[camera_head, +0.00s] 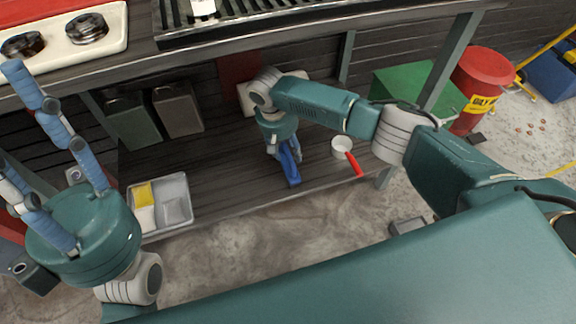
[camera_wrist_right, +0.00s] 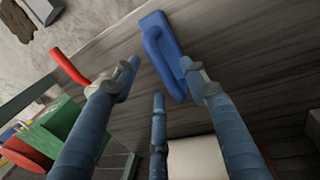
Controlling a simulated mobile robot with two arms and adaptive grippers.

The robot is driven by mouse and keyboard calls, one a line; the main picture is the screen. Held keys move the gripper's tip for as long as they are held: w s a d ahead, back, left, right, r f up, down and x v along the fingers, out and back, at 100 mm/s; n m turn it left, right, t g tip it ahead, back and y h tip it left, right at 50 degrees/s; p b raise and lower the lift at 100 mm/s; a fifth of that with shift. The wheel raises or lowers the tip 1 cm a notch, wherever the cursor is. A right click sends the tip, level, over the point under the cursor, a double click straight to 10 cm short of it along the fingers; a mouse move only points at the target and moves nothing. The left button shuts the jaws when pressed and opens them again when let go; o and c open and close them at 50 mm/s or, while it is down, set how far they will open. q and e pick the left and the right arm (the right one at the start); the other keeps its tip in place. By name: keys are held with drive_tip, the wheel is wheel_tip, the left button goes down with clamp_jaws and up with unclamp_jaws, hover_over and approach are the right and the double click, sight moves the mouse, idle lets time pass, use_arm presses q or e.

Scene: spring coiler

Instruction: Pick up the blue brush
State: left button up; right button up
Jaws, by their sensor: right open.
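The blue brush (camera_head: 291,172) lies on the dark plank shelf under the bench, partly hidden by my right gripper (camera_head: 283,150). In the right wrist view the brush (camera_wrist_right: 158,42) lies beyond the fingertips, its handle between the spread fingers of my right gripper (camera_wrist_right: 160,88). That gripper is open with nothing held. One fingertip is close to the brush's handle; I cannot tell whether it touches. My left gripper (camera_head: 50,150) is at the far left, fingers spread upward, open and empty, well away from the brush.
A white pot with a red handle (camera_head: 342,146) stands right of the brush. A grey tray (camera_head: 160,181) with yellow and white items sits at the shelf's left. Metal containers (camera_head: 178,108) stand behind. A green box (camera_head: 402,85) and red bin (camera_head: 478,75) are at right.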

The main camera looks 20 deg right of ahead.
sight(290, 154)
drive_tip(key=f, duration=0.1)
drive_tip(key=f+b, duration=0.1)
drive_tip(key=f, duration=0.1)
drive_tip(key=shift+d+f, duration=0.35)
drive_tip(key=shift+f, duration=0.05)
drive_tip(key=shift+r, duration=0.1)
clamp_jaws()
